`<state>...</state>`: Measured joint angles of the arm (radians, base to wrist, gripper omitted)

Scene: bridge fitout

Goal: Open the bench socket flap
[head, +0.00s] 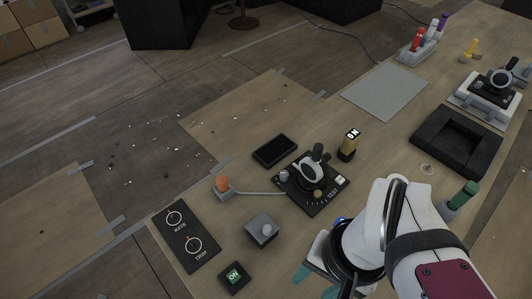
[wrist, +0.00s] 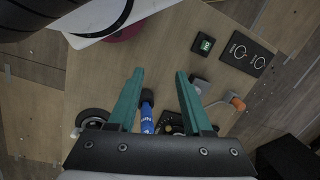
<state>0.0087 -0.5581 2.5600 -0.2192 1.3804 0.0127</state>
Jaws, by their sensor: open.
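A small grey box (head: 262,229) with a pale round knob stands on the bench, left of my arm in the head view. It looks like the bench socket with its flap down, but I cannot tell for sure. It also shows in the wrist view (wrist: 200,86), just right of the right finger. My gripper (wrist: 159,74) is open and empty, its two teal fingers wide apart above the bench. In the head view my gripper (head: 314,281) shows low at the picture's bottom, right of the grey box, partly hidden by my arm.
A black control panel (head: 311,182) with a lever, an orange-capped plug (head: 222,187) on a cable, a dark label plate (head: 185,236) and a black ON block (head: 234,277) surround the box. A blue bottle (wrist: 147,117) lies in view between my fingers.

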